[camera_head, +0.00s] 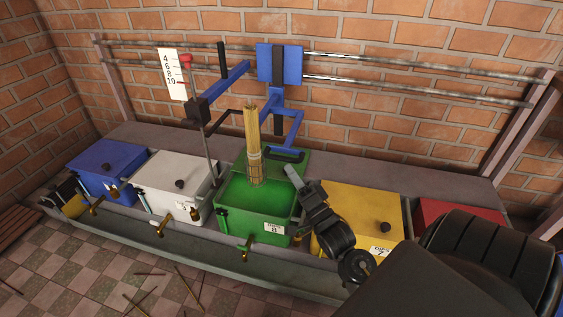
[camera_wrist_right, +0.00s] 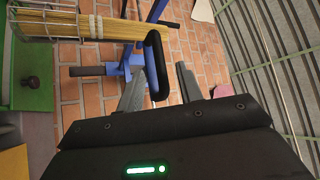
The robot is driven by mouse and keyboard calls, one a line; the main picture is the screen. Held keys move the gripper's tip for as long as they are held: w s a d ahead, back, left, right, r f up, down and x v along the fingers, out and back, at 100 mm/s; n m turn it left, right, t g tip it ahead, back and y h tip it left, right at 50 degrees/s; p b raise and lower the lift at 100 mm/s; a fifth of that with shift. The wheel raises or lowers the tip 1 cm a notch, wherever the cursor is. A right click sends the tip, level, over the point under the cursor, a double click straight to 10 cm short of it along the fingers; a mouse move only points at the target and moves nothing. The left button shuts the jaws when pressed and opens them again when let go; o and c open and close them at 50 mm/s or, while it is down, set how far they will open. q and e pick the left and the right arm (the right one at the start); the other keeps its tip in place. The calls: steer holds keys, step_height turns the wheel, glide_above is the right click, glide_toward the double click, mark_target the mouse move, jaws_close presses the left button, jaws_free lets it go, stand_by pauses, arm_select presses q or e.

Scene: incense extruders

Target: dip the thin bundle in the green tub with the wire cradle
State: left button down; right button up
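The green tub (camera_head: 236,222) stands in the middle of the row with its lid raised behind. The pale yellow thin bundle (camera_head: 251,125) stands upright over its opening, held in the wire cradle (camera_head: 255,170); I cannot tell whether its lower end is in liquid. The bundle (camera_wrist_right: 100,27) and cradle (camera_wrist_right: 48,20) fill the right wrist view's upper left. A blue bracket (camera_head: 285,95) carries a dark bent handle (camera_wrist_right: 153,52). My right gripper (camera_head: 293,174) is at the tub's right, fingers apart on either side of the handle in the wrist view. My left gripper is not in view.
Blue (camera_head: 107,165), white (camera_head: 172,185), yellow (camera_head: 362,212) and red (camera_head: 445,212) tubs share the grey ledge. Metal rails (camera_head: 400,88) cross the brick wall behind. A numbered scale (camera_head: 171,75) stands at the left. Loose sticks (camera_head: 188,288) lie on the floor.

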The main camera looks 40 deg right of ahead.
mark_target(282, 157)
steer(key=b+x, duration=0.1)
steer(key=x, duration=0.5)
steer(key=shift+c, duration=0.2)
jaws_close()
